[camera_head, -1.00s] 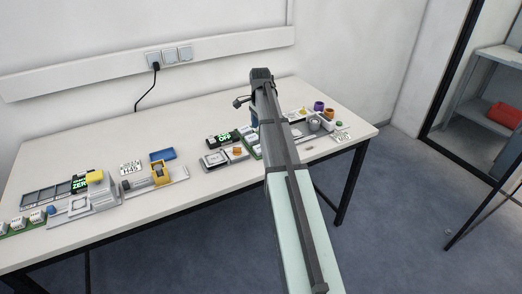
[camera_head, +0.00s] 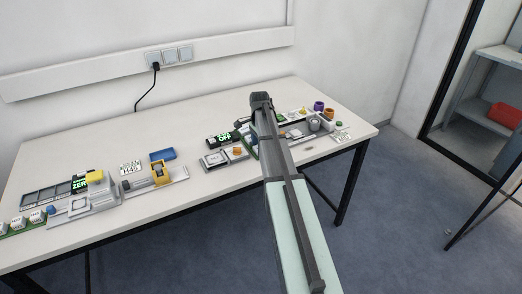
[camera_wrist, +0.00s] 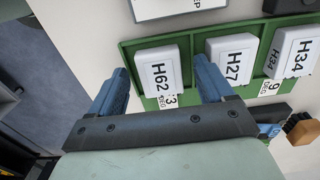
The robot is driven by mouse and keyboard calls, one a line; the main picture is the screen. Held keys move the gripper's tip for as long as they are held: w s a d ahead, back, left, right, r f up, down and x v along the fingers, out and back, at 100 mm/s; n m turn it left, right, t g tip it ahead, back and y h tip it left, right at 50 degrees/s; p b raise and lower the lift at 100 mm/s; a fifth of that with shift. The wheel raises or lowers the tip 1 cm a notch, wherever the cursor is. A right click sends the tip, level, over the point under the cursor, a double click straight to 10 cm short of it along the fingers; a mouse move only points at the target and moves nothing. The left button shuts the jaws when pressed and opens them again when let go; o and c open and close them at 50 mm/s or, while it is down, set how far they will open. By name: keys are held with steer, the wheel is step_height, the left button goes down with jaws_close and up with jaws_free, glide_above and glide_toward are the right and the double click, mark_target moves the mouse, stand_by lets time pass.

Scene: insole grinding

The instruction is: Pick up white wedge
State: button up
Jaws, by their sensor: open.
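White wedge-like blocks sit in a row in a green tray (camera_wrist: 128,52) in the wrist view. They are a block labelled H62 (camera_wrist: 158,66), a block labelled H27 (camera_wrist: 230,52) and a block labelled H34 (camera_wrist: 292,48). The frames do not show which one the task means. My gripper (camera_wrist: 161,65) is open, its blue fingers apart on either side of the H62 block as seen from the wrist. I cannot tell how high the fingertips are above it. In the head view my arm hides the fingers.
The white table (camera_head: 235,185) carries a row of fixtures. A display reading OFF (camera_head: 222,140) is left of my arm, with a yellow fixture (camera_head: 161,173) and a blue block (camera_head: 162,155) farther left. Orange and purple cups (camera_head: 323,109) stand at the right. The table's back is clear.

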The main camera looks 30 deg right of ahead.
steer(key=shift+f, duration=0.1)
steer(key=shift+c, duration=0.3)
steer(key=c, duration=1.1)
steer(key=shift+o, duration=0.2)
step_height(320, 180, up, 9)
steer(key=a, duration=0.6)
steer(key=w+a+n, duration=0.1)
steer(key=a, duration=0.6)
steer(key=w+a+f+n, duration=0.1)
steer(key=a, duration=0.5)
steer(key=shift+w+a+f, duration=0.1)
steer(key=shift+w+a, duration=0.1)
steer(key=shift+w, duration=0.05)
steer(key=shift+w+d+m, duration=0.1)
steer(key=shift+w+m, duration=0.05)
steer(key=shift+m, duration=0.85)
